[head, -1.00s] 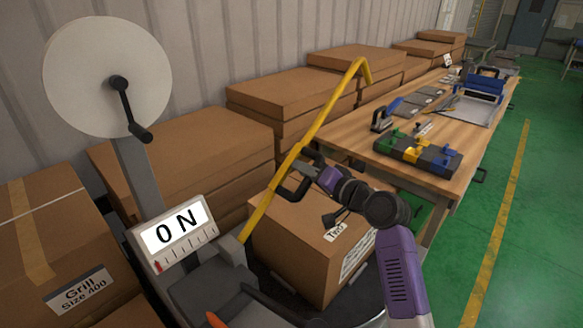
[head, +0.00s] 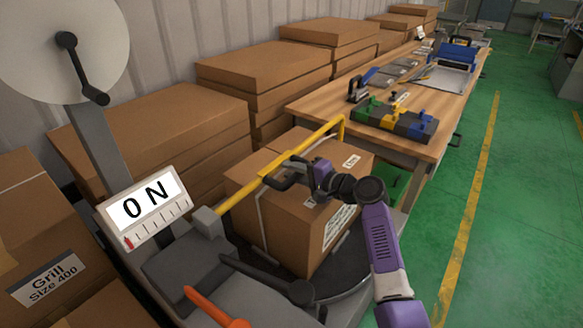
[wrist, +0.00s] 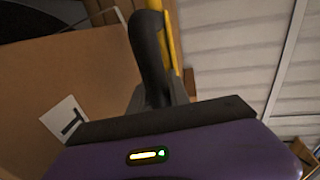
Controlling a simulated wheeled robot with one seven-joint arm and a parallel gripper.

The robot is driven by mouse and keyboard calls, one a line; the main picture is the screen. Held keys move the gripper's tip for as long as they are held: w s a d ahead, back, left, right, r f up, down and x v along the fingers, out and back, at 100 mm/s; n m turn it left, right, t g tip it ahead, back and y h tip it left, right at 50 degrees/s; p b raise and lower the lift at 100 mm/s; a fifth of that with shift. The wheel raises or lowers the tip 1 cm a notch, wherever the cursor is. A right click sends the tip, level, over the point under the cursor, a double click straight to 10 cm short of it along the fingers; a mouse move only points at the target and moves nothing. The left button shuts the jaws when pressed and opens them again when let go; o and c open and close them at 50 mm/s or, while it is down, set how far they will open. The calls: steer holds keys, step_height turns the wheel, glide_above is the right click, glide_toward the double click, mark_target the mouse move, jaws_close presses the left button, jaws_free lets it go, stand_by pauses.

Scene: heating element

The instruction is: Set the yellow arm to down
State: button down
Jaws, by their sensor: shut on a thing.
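The yellow arm (head: 238,193) runs from a grey pivot block on the machine up and to the right, ending in a short bent tip above a cardboard box. It is tilted low, just over the box top. My gripper (head: 277,177) is at the arm's middle, shut on it. In the wrist view the yellow arm (wrist: 174,40) passes just beyond a dark finger (wrist: 148,50); the exact contact is hidden.
A cardboard box (head: 285,232) stands under the yellow arm. A wooden workbench (head: 310,105) stands behind. Green floor (head: 450,190) is clear at right.

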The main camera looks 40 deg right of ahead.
steer(key=shift+w+a, duration=0.1)
stand_by(0.3)
steer(key=c, duration=1.5)
jaws_free()
steer(key=shift+o, duration=1.3)
steer(key=v, duration=0.8)
steer(key=shift+f, duration=0.2)
